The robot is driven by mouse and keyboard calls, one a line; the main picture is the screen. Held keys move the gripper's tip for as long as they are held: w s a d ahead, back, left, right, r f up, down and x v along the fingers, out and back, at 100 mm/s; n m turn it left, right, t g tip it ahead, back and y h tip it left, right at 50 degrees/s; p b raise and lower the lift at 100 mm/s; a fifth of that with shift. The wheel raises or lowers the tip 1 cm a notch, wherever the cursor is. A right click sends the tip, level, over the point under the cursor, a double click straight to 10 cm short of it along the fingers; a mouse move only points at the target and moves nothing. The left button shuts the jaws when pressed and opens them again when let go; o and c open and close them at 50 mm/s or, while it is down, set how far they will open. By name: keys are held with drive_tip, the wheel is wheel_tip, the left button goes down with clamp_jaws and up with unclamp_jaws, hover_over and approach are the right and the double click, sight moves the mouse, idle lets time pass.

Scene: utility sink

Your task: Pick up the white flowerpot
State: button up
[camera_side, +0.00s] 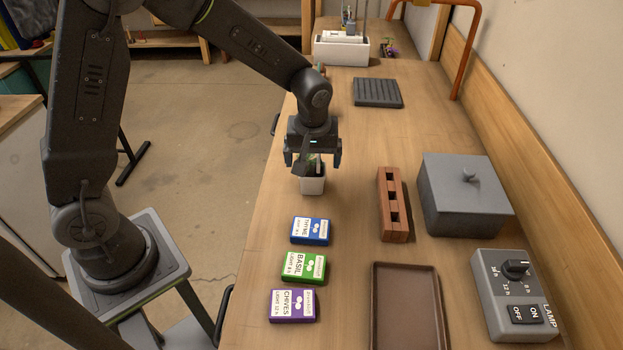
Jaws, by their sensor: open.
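The white flowerpot (313,185) stands upright on the wooden bench near its left edge, with a small green plant in it. My gripper (313,165) points down directly over the pot, with its fingers around the plant at about rim height. The jaws are open. The gripper body hides most of the plant and the back of the pot's rim. I cannot tell whether the fingers touch the pot.
Blue thyme (310,231), green basil (303,267) and purple chives (293,305) boxes lie in front of the pot. To the right are a brick (391,205), a grey lidded box (463,195), a brown tray (408,310) and a lamp control (515,295). A dark ribbed mat (378,93) lies behind.

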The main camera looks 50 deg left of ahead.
sight(312, 172)
drive_tip(key=f, duration=0.3)
drive_tip(key=shift+a+f, duration=0.2)
drive_tip(key=shift+f, duration=0.1)
drive_tip(key=c, duration=1)
